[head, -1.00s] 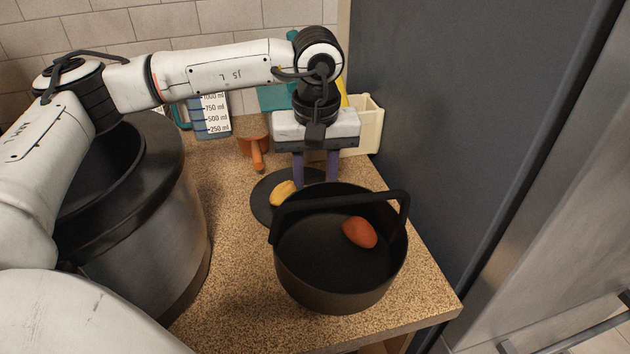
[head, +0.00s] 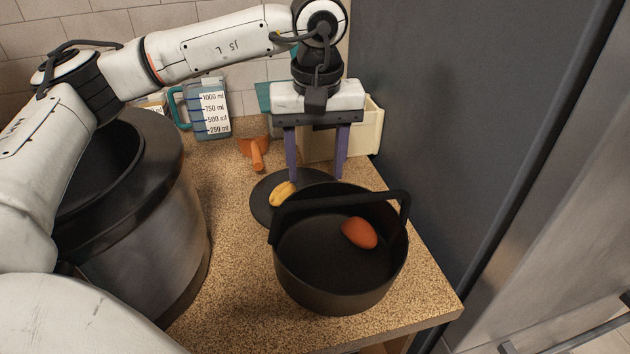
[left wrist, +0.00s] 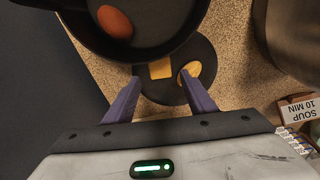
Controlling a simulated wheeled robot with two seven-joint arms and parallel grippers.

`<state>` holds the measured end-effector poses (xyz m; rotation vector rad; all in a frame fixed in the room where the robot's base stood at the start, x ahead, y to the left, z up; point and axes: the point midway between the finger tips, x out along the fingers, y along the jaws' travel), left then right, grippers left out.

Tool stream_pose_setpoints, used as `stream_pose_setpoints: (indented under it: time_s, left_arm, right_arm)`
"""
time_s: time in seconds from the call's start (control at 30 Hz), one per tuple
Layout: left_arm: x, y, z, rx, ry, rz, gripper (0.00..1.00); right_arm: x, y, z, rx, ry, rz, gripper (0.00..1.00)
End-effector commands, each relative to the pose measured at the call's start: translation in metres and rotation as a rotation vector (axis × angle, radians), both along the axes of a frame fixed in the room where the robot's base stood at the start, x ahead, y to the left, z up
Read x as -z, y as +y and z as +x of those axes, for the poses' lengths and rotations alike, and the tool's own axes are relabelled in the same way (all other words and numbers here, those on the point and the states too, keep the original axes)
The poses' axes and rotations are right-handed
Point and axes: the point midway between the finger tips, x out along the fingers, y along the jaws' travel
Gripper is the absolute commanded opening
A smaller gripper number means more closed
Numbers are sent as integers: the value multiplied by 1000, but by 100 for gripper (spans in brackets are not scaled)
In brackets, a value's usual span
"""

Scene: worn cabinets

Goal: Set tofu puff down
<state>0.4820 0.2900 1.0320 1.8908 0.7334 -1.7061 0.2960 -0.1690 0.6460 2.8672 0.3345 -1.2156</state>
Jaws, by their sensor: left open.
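A tan, square-edged piece that looks like the tofu puff (left wrist: 160,68) lies on the dark round plate (left wrist: 163,92) in the left wrist view, partly covered by the pot's rim. In the head view it is hidden behind the pot. My left gripper (head: 315,177) is open above the back of the plate, its two purple fingers empty. In the left wrist view, the tan piece shows between its fingertips (left wrist: 160,80), apart from them. A yellow oval piece (head: 283,193) lies on the plate's left side. My right gripper is not in view.
A dark pot (head: 340,285) with a raised handle and a reddish-brown egg-shaped thing (head: 359,233) inside stands in front of the plate (head: 262,206). A large steel pot (head: 150,235) is at left. Behind are an orange scoop (head: 257,153), measuring jug (head: 209,112) and cream bin (head: 367,130).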

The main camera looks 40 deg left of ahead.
Motion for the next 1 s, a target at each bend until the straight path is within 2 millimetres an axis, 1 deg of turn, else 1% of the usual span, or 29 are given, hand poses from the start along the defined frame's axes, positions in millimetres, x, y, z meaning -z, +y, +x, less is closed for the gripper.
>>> stream_pose_setpoints:
  time_s: [0.03, 0.2, 0.3, 0.4, 0.53, 1.0]
  left_arm:
    - [-12, -2, 0, 0, -4, -2, 51]
    - [-46, -4, -3, 0, -2, -1, 51]
    - [-61, -4, -4, 0, -2, -1, 51]
    - [-69, -5, -5, 0, 0, 0, 51]
    - [-74, -5, -6, 0, 1, 0, 51]
    - [-74, -5, -6, 0, 1, 0, 51]
  right_arm:
    - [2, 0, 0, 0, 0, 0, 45]
    - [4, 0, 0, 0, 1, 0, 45]
    - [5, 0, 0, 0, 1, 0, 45]
    - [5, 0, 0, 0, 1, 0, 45]
    - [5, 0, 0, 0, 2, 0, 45]
    - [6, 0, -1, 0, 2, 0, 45]
